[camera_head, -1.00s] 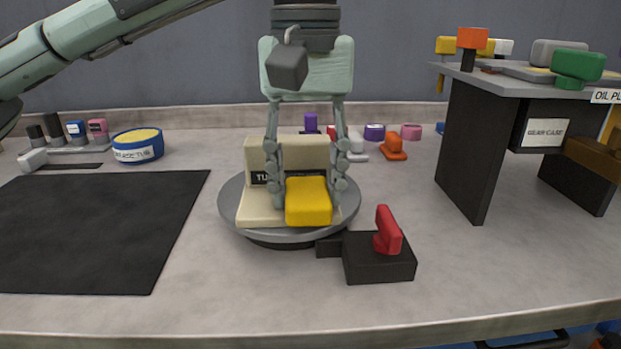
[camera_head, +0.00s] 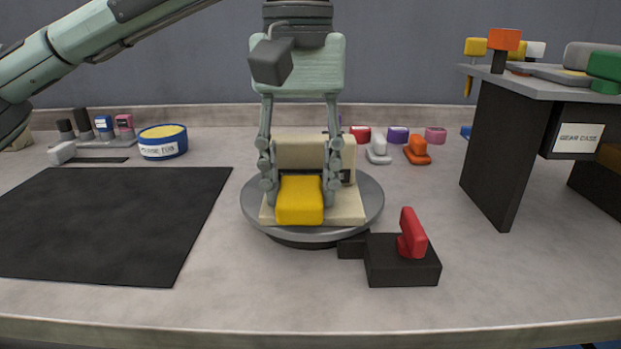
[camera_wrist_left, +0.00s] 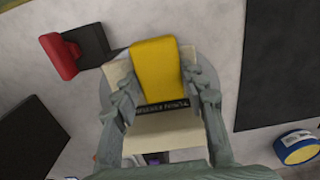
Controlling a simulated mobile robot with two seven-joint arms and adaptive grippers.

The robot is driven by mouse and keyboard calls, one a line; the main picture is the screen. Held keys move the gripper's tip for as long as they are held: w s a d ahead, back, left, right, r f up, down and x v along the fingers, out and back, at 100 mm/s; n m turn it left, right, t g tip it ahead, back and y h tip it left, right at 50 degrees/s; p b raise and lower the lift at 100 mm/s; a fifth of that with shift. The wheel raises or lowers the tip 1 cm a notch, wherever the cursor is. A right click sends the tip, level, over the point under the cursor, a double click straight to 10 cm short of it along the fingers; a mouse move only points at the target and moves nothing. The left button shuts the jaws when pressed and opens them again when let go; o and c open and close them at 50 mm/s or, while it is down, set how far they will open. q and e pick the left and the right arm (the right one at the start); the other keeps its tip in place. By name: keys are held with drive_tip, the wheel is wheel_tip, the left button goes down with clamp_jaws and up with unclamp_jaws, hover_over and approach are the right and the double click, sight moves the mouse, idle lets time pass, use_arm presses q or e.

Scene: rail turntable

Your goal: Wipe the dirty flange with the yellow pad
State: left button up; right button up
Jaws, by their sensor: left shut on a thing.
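The yellow pad (camera_head: 300,200) is between the fingers of my left gripper (camera_head: 299,187), which is shut on it. The pad is at the front left of the cream part's flat flange (camera_head: 346,207). Contact beneath the pad is hidden. The cream part has an upright back wall (camera_head: 300,152) and sits on a round grey turntable (camera_head: 372,204). In the left wrist view the pad (camera_wrist_left: 156,65) lies over the cream part, beside a dark label strip (camera_wrist_left: 162,107). I cannot make out dirt on the flange. My right gripper is not in view.
A black block (camera_head: 402,270) with a red handle (camera_head: 411,234) stands at the turntable's front right. A black mat (camera_head: 110,225) lies left, with a blue tub (camera_head: 163,143) behind it. A raised shelf (camera_head: 500,150) is at right. Several coloured pieces stand at the back.

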use_arm(q)
drive_tip(key=shift+a+r, duration=0.1)
drive_tip(key=shift+a, duration=0.25)
drive_tip(key=shift+a, duration=0.1)
drive_tip(key=shift+a, duration=0.85)
drive_tip(key=shift+s+d+f, duration=0.1)
drive_tip(key=shift+d+f, duration=0.1)
drive_tip(key=shift+d, duration=0.8)
drive_tip(key=shift+d, duration=0.15)
drive_tip(key=shift+d, duration=0.9)
